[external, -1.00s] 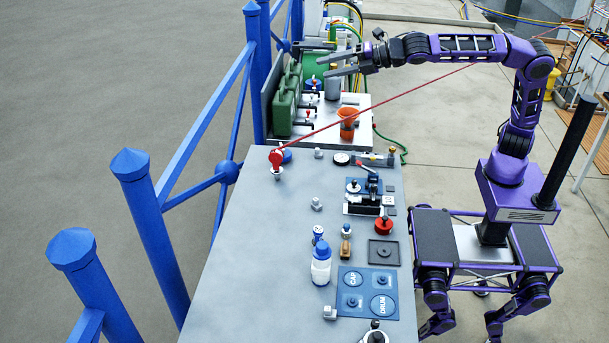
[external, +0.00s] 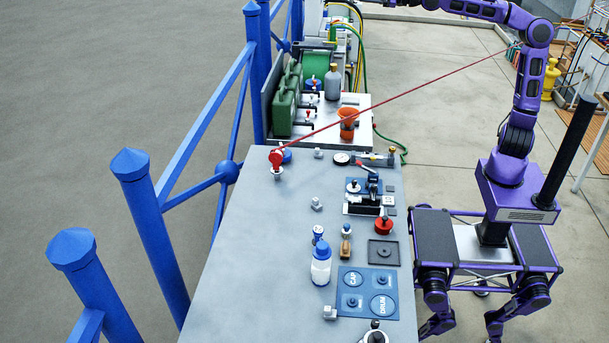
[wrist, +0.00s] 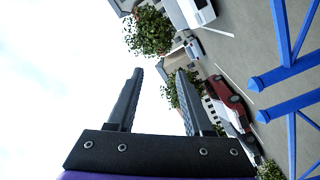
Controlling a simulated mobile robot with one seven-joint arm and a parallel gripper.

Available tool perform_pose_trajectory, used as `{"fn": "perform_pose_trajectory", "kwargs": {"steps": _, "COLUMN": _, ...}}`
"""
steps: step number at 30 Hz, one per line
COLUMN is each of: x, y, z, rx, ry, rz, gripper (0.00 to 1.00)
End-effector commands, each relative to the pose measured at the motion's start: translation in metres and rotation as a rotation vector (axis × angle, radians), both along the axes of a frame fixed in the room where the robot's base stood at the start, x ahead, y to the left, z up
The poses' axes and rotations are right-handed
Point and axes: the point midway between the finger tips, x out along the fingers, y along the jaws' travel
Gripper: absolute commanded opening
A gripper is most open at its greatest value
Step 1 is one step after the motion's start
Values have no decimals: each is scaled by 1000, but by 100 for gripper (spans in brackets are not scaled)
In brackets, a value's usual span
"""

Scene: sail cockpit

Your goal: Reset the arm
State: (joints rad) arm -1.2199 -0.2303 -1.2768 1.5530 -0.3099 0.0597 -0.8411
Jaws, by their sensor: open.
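My purple and black arm is raised on the right of the external view, and its forearm runs out of the top edge of the picture. My gripper (wrist: 159,100) shows in the wrist view with its two dark fingers apart and nothing between them. It points at open sky, with the scene turned sideways. The gripper itself is outside the external view.
A grey worktable (external: 240,250) holds a white and blue bottle (external: 320,265), a blue labelled mat (external: 366,293) and small fittings. A red line (external: 420,88) stretches from a red fitting (external: 276,157) up past my arm. An orange cup (external: 348,124) and green canisters (external: 284,104) stand behind. Blue railing (external: 150,230) borders the left.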

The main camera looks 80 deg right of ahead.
Motion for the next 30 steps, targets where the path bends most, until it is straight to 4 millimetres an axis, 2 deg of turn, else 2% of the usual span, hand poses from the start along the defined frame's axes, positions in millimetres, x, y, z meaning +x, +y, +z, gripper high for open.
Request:
{"fn": "perform_pose_trajectory", "kwargs": {"steps": 5, "x": -19, "y": -4, "z": -53, "rx": 176, "ry": 132, "rz": 14, "gripper": 51}}
{"fn": "perform_pose_trajectory", "kwargs": {"steps": 8, "x": -39, "y": 2, "z": -88, "rx": 298, "ry": 225, "rz": 24, "gripper": 51}}
{"fn": "perform_pose_trajectory", "kwargs": {"steps": 11, "x": -70, "y": 15, "z": -126, "rx": 433, "ry": 337, "rz": 30, "gripper": 51}}
{"fn": "perform_pose_trajectory", "kwargs": {"steps": 17, "x": -150, "y": 57, "z": -195, "rx": 655, "ry": 564, "rz": -1, "gripper": 51}}
{"fn": "perform_pose_trajectory", "kwargs": {"steps": 24, "x": -254, "y": 105, "z": -281, "rx": 810, "ry": 813, "rz": -165, "gripper": 51}}
{"fn": "perform_pose_trajectory", "kwargs": {"steps": 27, "x": -290, "y": 117, "z": -314, "rx": 845, "ry": 890, "rz": -263, "gripper": 51}}
{"fn": "perform_pose_trajectory", "kwargs": {"steps": 30, "x": -317, "y": 123, "z": -339, "rx": 865, "ry": 943, "rz": -350, "gripper": 51}}
